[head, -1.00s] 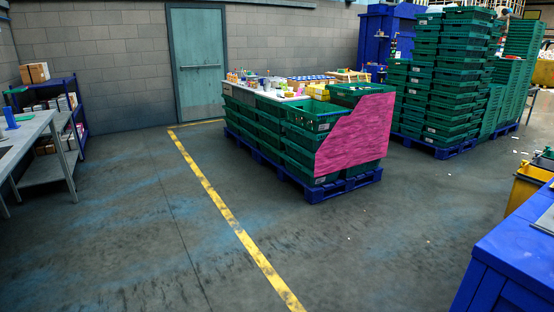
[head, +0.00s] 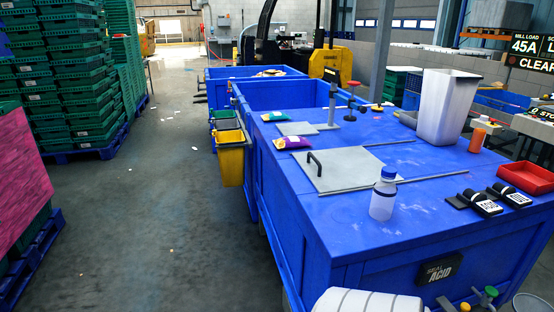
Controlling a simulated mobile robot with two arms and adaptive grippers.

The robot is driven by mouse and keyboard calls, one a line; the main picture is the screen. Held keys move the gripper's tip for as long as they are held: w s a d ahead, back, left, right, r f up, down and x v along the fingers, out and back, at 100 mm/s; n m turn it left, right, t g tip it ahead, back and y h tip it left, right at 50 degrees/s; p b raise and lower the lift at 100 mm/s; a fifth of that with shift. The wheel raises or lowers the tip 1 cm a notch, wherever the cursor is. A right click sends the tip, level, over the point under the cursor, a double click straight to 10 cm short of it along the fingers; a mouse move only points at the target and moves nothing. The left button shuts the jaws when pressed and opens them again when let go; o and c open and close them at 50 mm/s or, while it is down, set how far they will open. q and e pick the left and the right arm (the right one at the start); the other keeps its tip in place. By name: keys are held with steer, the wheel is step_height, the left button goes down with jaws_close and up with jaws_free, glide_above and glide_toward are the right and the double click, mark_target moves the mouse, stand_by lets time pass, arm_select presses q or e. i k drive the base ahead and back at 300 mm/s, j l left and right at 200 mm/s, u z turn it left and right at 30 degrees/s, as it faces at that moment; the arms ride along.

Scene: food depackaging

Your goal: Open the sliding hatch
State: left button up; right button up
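The sliding hatch (head: 345,169) is a flat light-grey plate with a black handle (head: 315,163) near its left edge. It lies on the blue top of a large bin (head: 335,222). Thin rails (head: 430,178) run along its near and far sides and extend to the right beyond it. No opening shows beside the plate. Neither of my grippers is in view.
A bottle with a blue cap (head: 383,195) stands close to the hatch's near right corner. A tall white bin (head: 446,107), an orange bottle (head: 477,137), black scanner-like devices (head: 482,202) and a red tray (head: 526,177) stand further right. Open floor (head: 170,190) lies left.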

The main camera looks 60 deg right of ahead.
mark_target(338, 169)
steer(key=i+z, duration=0.1)
steer(key=z, duration=0.35)
steer(key=i+z, duration=0.1)
steer(key=z, duration=0.4)
steer(key=j+z, duration=0.1)
steer(key=z, duration=0.35)
steer(key=i+j+z, duration=0.1)
steer(key=z, duration=0.35)
